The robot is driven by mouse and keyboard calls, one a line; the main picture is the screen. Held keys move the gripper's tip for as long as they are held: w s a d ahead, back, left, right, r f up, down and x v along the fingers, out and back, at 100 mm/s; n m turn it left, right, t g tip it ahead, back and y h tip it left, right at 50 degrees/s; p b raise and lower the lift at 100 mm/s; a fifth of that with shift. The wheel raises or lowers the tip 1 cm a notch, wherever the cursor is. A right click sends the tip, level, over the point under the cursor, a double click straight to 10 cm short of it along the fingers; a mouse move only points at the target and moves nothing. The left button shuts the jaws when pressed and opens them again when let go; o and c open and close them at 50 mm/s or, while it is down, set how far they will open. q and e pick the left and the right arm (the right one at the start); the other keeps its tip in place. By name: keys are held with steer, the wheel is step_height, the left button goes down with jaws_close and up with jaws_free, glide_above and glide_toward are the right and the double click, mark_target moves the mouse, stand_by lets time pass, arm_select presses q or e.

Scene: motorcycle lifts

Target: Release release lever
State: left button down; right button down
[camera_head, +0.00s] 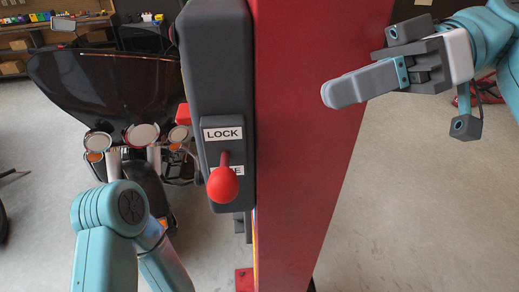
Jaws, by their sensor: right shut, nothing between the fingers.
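The release lever, a red rounded knob (224,184) on a short red stem, sits on a dark grey control box (215,60) fixed to the red lift post (310,130). A white label reading LOCK (222,134) is above the knob. The knob partly covers a lower label, of which only a last letter or so shows. My right gripper (338,93) is shut and empty, in front of and beside the post, up and to the right of the lever and apart from it. My left arm shows at lower left, but its gripper is out of view.
A dark motorcycle (110,90) with a windscreen and round mirrors or gauges stands behind, left of the post. Shelves with bins (30,40) line the back left. The concrete floor (420,210) right of the post is mostly clear.

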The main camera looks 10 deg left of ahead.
glide_above(233, 175)
steer(key=w+d, duration=0.4)
step_height(233, 175, down, 2)
steer(key=f, duration=0.1)
steer(key=s+a+f+b, duration=0.1)
steer(key=s+f+b, duration=0.1)
steer(key=f, duration=0.1)
steer(key=shift+s+a+f, duration=0.1)
steer(key=shift+s+a, duration=0.15)
steer(key=shift+a, duration=0.1)
steer(key=shift+d+f+n+b, duration=0.15)
steer(key=shift+n+b, duration=0.15)
steer(key=shift+b, duration=0.15)
steer(key=shift+s, duration=0.2)
step_height(233, 175, down, 7)
steer(key=s+n+t+b, duration=0.1)
steer(key=n+t+b, duration=0.2)
steer(key=b, duration=1.2)
steer(key=shift+s+d+n, duration=0.25)
steer(key=shift+s+n, duration=0.1)
steer(key=shift+n, duration=0.75)
